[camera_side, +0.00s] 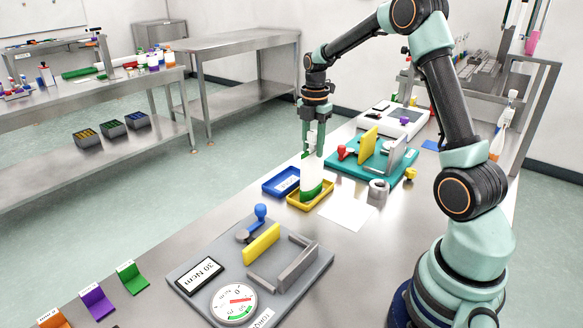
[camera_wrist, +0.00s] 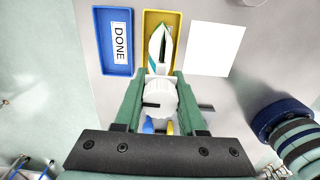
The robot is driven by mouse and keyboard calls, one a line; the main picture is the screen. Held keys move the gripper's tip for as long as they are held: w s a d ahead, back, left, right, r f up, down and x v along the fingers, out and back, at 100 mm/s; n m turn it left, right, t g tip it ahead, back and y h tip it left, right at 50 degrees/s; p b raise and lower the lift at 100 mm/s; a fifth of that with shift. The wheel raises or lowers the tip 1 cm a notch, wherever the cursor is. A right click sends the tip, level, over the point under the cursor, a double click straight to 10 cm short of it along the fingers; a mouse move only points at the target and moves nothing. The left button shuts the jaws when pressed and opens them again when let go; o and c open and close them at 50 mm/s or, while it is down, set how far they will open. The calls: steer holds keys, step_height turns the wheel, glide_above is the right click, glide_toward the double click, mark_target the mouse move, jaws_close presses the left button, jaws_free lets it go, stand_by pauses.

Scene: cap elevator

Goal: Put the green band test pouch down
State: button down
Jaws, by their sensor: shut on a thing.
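The green band test pouch (camera_side: 312,176) is a pale, upright pouch with a green band at its bottom. My gripper (camera_side: 312,148) is shut on its white top part and points down. The pouch's lower end is at the yellow tray (camera_side: 296,204), inside its outline; I cannot tell if it touches the tray floor. In the wrist view, the white cap (camera_wrist: 160,97) sits between my gripper's green fingers (camera_wrist: 160,110), and the pouch body (camera_wrist: 160,48) extends over the yellow tray (camera_wrist: 149,17).
A blue tray labelled DONE (camera_side: 270,188) stands left of the yellow tray. A white sheet (camera_side: 347,214) lies to its right. A teal fixture (camera_side: 352,171) stands behind, and a grey torque fixture (camera_side: 202,252) with a dial is in front. Bare bench lies between.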

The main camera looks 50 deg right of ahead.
steer(key=shift+f, duration=0.1)
steer(key=shift+c, duration=2.4)
jaws_free()
